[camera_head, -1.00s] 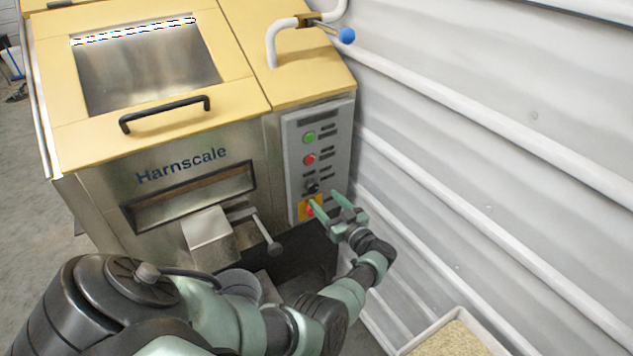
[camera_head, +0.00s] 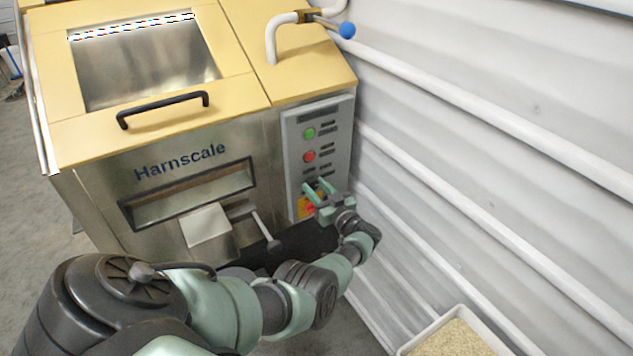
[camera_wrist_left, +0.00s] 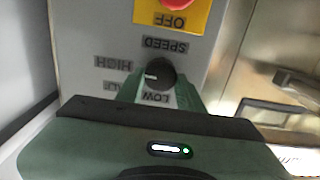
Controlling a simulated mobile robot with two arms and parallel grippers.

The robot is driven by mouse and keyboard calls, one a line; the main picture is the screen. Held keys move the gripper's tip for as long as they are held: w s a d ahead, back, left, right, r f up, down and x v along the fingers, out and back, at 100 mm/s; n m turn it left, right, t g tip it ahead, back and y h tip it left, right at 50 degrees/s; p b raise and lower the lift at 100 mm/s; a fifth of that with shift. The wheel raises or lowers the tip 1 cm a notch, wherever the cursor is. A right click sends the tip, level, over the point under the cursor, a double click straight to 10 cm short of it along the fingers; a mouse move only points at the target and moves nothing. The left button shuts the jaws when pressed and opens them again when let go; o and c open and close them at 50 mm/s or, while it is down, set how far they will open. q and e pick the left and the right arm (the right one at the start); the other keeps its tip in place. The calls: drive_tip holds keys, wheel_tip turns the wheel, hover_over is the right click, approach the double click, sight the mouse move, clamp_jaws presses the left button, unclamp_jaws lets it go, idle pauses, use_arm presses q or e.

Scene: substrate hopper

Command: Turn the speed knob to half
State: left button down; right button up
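The speed knob (camera_wrist_left: 155,78) is black and round with a white mark, below the upside-down SPEED label in the left wrist view. The mark extends toward the left of that picture, where the HIGH label and a partly covered label sit; LOW is just below the knob. My left gripper (camera_head: 315,184) is at the lower part of the control panel (camera_head: 336,127). Its green fingers (camera_wrist_left: 160,90) stand apart, one on each side of the knob; I cannot tell whether they touch it. My right gripper is not in view.
A red button (camera_wrist_left: 193,4) on a yellow OFF plate sits near the knob. Green (camera_head: 309,133) and red (camera_head: 309,156) buttons are higher on the panel. A lever (camera_head: 272,243) protrudes left of my arm. The ribbed white wall (camera_head: 480,150) is close on the right.

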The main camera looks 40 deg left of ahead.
use_arm(q)
drive_tip(key=shift+n, duration=0.3)
drive_tip(key=n+b, duration=0.1)
drive_tip(key=n, duration=0.1)
drive_tip(key=n+b, duration=0.1)
drive_tip(key=n, duration=0.2)
drive_tip(key=shift+s+f+b, duration=0.15)
drive_tip(key=shift+f+b, duration=0.05)
drive_tip(key=shift+b, duration=0.1)
drive_tip(key=shift+n+b, duration=0.85)
drive_tip(key=shift+n, duration=0.75)
drive_tip(key=shift+r, duration=0.1)
drive_tip(key=c, duration=0.9)
unclamp_jaws()
